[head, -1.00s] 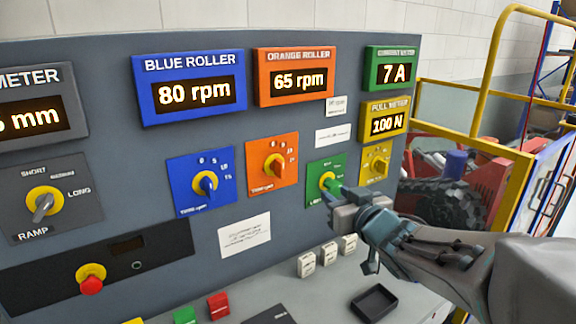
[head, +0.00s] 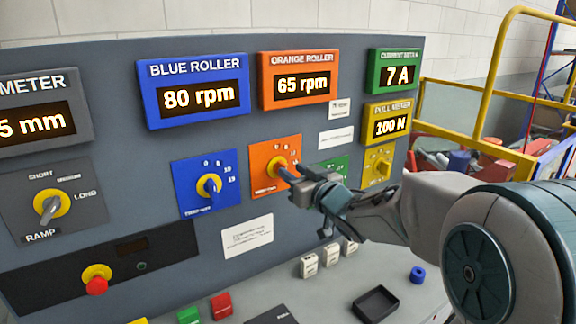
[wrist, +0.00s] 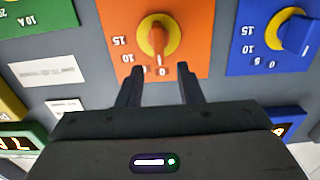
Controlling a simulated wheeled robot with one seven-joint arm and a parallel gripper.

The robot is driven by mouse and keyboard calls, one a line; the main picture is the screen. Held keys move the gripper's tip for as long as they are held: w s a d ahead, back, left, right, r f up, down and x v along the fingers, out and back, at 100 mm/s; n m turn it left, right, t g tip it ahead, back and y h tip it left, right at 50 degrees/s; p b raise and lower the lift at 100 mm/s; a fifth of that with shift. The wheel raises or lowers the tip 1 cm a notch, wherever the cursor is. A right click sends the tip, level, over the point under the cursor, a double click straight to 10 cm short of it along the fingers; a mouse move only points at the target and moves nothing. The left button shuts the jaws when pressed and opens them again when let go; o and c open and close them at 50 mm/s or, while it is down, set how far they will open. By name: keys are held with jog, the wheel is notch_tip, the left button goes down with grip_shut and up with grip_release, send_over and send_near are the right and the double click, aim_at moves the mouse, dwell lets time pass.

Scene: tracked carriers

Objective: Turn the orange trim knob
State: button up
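The orange trim knob (wrist: 157,38) shows in the wrist view, an orange handle on a yellow disc on the orange plate (wrist: 188,20). That view is upside down to the panel. My gripper also shows in the wrist view (wrist: 159,70). Its two fingers are apart with nothing between them, and the knob lies just past the tips. I cannot tell contact. The orange roller display (head: 301,84) reads 65 rpm.
The blue knob (head: 209,187) is left of the orange one; the yellow knob (head: 381,166) is to the right. The green plate (head: 335,168) is partly behind my gripper. Several push-buttons, a black tray (head: 375,303) and a small blue ring (head: 417,275) are on the desk.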

aim_at(286, 167)
jog(key=shift+x, duration=1.7)
grip_shut()
